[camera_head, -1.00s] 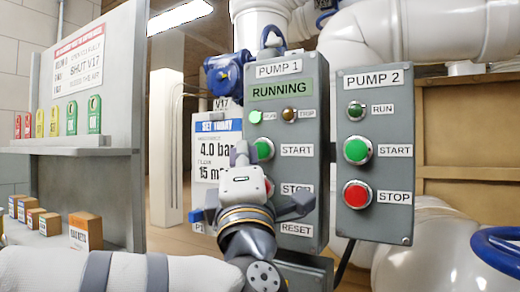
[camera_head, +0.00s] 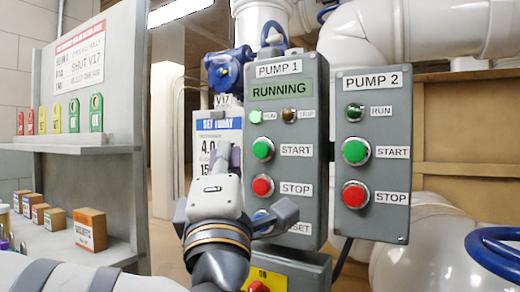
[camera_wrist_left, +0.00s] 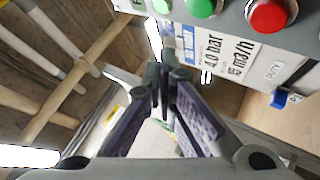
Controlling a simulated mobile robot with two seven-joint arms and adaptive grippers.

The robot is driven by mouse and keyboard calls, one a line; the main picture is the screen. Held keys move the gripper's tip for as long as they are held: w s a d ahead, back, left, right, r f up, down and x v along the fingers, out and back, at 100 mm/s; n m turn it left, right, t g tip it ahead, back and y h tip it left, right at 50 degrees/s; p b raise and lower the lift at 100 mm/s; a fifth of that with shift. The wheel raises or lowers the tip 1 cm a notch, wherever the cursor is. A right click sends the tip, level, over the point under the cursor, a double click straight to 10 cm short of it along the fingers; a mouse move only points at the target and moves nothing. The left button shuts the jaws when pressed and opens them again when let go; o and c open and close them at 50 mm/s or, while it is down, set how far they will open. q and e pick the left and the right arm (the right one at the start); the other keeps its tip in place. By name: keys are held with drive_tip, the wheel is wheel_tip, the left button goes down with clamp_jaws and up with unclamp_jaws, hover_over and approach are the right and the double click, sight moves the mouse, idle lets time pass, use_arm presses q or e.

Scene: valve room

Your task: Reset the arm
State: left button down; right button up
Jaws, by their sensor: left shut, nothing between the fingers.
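My left gripper (camera_head: 228,160) is shut and empty, in front of the left edge of the grey PUMP 1 panel (camera_head: 315,190). Its fingers point up in the head view. The panel's display (camera_head: 281,91) reads RUNNING, with a lit green lamp (camera_head: 256,117) below. The green START (camera_head: 263,149) and red STOP (camera_head: 263,187) buttons are uncovered. The blue RESET button (camera_head: 262,216) is partly hidden by my gripper. In the left wrist view the closed fingers (camera_wrist_left: 163,82) touch nothing visible, and a red button (camera_wrist_left: 268,14) shows above right. My right gripper is not in view.
The PUMP 2 panel (camera_head: 375,230) stands to the right. A sign reading SET TODAY (camera_head: 217,125) is partly behind my gripper. A yellow box with a red button (camera_head: 258,286) is below. Shelves with tags (camera_head: 96,112) and small boxes (camera_head: 90,229) stand left.

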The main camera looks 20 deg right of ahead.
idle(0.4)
use_arm(q)
wheel_tip(320, 180, down, 24)
drive_tip(key=s+d+m+g+h+p, duration=0.1)
drive_tip(key=d+m+g+h, duration=0.15)
drive_tip(key=m+g, duration=0.55)
drive_tip(key=s+a+f+m+g+y+p, duration=0.1)
drive_tip(key=s+a+f+m+g, duration=0.3)
drive_tip(key=f, duration=0.7)
drive_tip(key=s+a+f+g+y+p, duration=0.1)
drive_tip(key=s+a+f+g+y, duration=0.15)
drive_tip(key=s+a+f, duration=0.55)
drive_tip(key=s+a+f+m+g+y, duration=0.25)
drive_tip(key=s+a+f+g, duration=0.35)
drive_tip(key=s+a+f, duration=0.7)
drive_tip(key=s+a+g+y, duration=0.2)
drive_tip(key=s+a, duration=0.4)
drive_tip(key=s, duration=0.2)
drive_tip(key=s+a+g+y+p, duration=0.1)
drive_tip(key=s+a+g+y, duration=0.1)
drive_tip(key=s+a, duration=0.4)
drive_tip(key=s+f+m+g, duration=0.1)
drive_tip(key=s, duration=0.2)
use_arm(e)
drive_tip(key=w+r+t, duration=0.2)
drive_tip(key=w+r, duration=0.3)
